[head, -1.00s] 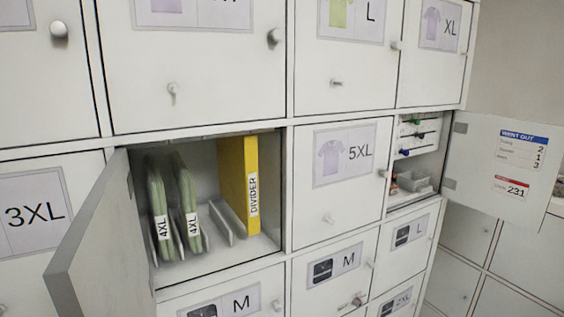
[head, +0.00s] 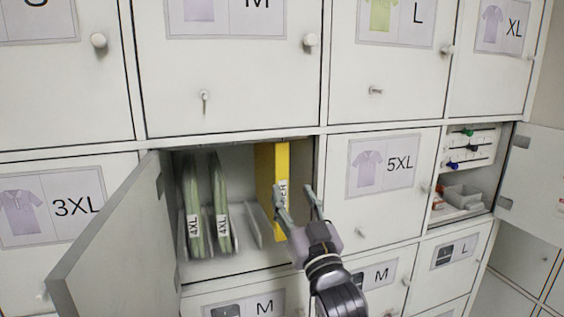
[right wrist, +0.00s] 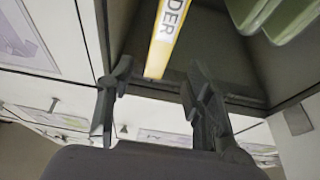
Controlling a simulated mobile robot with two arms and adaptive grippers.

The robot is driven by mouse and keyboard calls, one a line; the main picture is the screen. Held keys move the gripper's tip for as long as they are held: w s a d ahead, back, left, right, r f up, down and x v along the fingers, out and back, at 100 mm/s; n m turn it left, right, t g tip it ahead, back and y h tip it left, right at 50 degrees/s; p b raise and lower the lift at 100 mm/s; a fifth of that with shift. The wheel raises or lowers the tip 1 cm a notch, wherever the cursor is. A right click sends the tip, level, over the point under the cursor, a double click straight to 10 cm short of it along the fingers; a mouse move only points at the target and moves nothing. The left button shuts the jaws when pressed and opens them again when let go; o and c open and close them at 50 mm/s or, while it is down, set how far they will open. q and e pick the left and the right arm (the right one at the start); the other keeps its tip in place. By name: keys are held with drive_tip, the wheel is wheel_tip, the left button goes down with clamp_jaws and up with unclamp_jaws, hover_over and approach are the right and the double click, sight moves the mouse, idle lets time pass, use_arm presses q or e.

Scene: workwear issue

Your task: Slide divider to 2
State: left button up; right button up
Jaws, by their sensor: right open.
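The yellow divider (head: 265,172) stands upright in the open locker compartment (head: 240,158), right of two green folded packs labelled 4XL (head: 192,205) (head: 220,200). My right gripper (head: 299,195) is open in front of the divider, and its fingers cover part of the label. In the right wrist view the divider (right wrist: 158,60) comes down between the two open fingers (right wrist: 153,95), near the left one. I cannot tell whether a finger touches it. No slot number 2 is readable. My left gripper is not in view.
Low light fins (head: 253,224) stand on the compartment floor beside the packs. The open door (head: 115,240) sticks out at the left. The closed 5XL door (head: 385,205) is right of the compartment. Another open locker (head: 468,170) holds small items.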

sight(282, 171)
drive_tip(key=p+x, duration=0.2)
drive_tip(key=x, duration=0.6)
drive_tip(key=shift+w+a+r+p, duration=0.2)
drive_tip(key=shift+w+r+p, duration=0.1)
drive_tip(key=shift+w, duration=0.25)
drive_tip(key=shift+f, duration=0.1)
clamp_jaws()
